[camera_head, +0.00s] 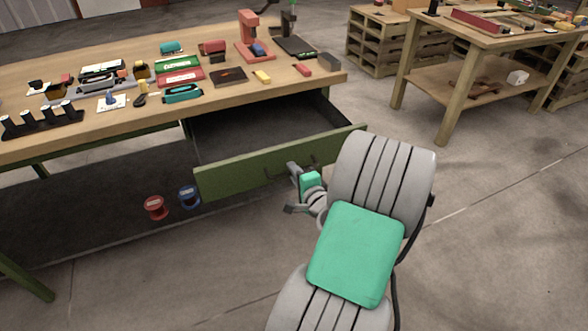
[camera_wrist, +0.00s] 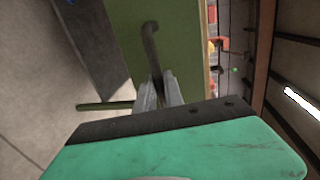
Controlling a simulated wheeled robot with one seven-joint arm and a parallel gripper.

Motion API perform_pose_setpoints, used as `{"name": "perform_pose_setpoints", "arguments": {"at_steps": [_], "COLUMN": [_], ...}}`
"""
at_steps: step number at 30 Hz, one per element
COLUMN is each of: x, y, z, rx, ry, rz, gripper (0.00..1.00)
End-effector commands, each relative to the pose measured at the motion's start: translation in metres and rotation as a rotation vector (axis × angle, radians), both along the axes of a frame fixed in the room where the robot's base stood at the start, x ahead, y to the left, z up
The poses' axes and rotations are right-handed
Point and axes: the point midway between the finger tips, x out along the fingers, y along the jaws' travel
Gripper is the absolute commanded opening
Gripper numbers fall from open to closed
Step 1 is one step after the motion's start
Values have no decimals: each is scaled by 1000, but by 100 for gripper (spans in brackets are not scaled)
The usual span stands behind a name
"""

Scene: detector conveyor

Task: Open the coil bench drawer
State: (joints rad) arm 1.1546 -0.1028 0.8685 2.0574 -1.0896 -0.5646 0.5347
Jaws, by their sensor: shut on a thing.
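The coil bench drawer (camera_head: 240,175) is pulled out from under the wooden bench top (camera_head: 330,82). Its green front stands well clear of the bench, and its dark inside shows. My gripper (camera_head: 292,170) is at the drawer front, near the middle. In the wrist view my gripper (camera_wrist: 160,82) has its fingers close together on the dark bar handle (camera_wrist: 150,40) of the green drawer front (camera_wrist: 185,50). In the head view the handle is partly hidden by my gripper.
The bench top holds many small tools, spools and a red press (camera_head: 252,38). A red spool (camera_head: 156,208) and a blue spool (camera_head: 188,196) are on the lower shelf. A second wooden table (camera_head: 480,38) stands at the right. The floor between them is clear.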

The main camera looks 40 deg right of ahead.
Motion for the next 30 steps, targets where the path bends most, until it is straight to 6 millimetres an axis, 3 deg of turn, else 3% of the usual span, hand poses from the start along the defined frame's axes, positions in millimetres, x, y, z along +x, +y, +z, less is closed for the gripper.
{"name": "perform_pose_setpoints", "arguments": {"at_steps": [7,8,16,24,30], "x": [0,0,0,-3,-36], "y": [-1,-1,-1,-1,6], "z": [0,0,0,1,8], "rx": [-2,-2,-1,-1,0], "ry": [1,1,0,0,0], "rz": [-3,-3,-2,-3,-11], "gripper": [0,13,34,34,34]}}
